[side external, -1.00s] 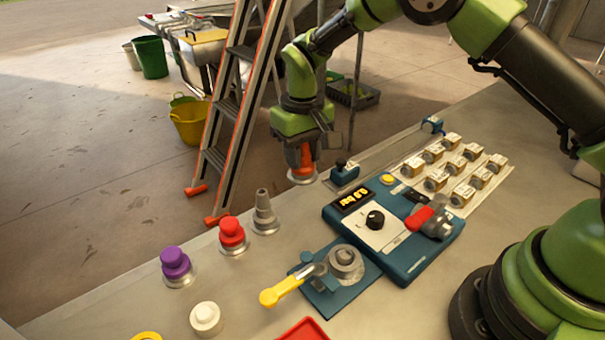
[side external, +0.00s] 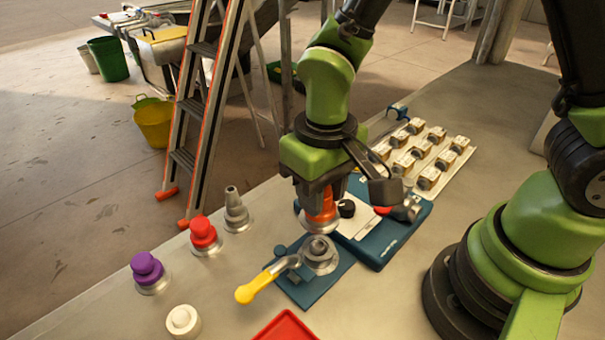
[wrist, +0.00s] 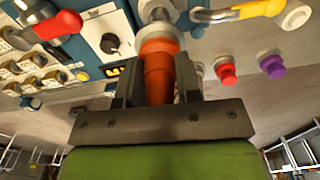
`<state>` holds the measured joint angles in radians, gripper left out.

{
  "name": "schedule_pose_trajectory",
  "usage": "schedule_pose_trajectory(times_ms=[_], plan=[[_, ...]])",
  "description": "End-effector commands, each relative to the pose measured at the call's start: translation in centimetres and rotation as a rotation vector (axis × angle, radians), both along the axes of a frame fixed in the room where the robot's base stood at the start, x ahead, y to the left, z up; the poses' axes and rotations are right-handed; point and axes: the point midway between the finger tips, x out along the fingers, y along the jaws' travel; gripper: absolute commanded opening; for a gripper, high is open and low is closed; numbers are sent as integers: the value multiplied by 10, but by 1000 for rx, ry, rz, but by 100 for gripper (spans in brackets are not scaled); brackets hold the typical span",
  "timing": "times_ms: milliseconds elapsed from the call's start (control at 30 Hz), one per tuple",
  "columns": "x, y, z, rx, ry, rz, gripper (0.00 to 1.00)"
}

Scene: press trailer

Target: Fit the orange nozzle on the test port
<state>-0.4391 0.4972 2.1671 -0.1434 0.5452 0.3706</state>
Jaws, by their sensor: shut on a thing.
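The orange nozzle (side external: 322,210) is held in my gripper (side external: 318,200), its metal rim facing down. In the wrist view the nozzle (wrist: 160,72) sits between the two dark fingers of my gripper (wrist: 160,80). The test port (side external: 320,252) is a grey metal fitting on a blue plate with a yellow-handled lever (side external: 258,287) beside it. The nozzle is just above and behind the port in the side view; a small gap seems to remain, but I cannot tell exactly. The port's stub (wrist: 158,12) shows beyond the nozzle's rim in the wrist view.
Grey (side external: 236,210), red (side external: 204,234) and purple (side external: 147,270) nozzles and a white one (side external: 183,320) stand to the left. A blue control box (side external: 385,240) with a dial and red-handled part is close on the right. A red tray (side external: 287,328) lies in front.

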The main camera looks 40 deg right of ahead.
Motion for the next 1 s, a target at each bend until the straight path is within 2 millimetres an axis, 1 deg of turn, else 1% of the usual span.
schedule_pose_trajectory(times_ms=[167,400,600,733,1000], plan=[[-1,0,-13,-2,3,1,5],[-1,0,-39,-2,4,1,5],[-1,0,-53,0,3,0,5],[-1,0,-56,1,1,0,5],[-1,0,-57,1,1,0,6]])
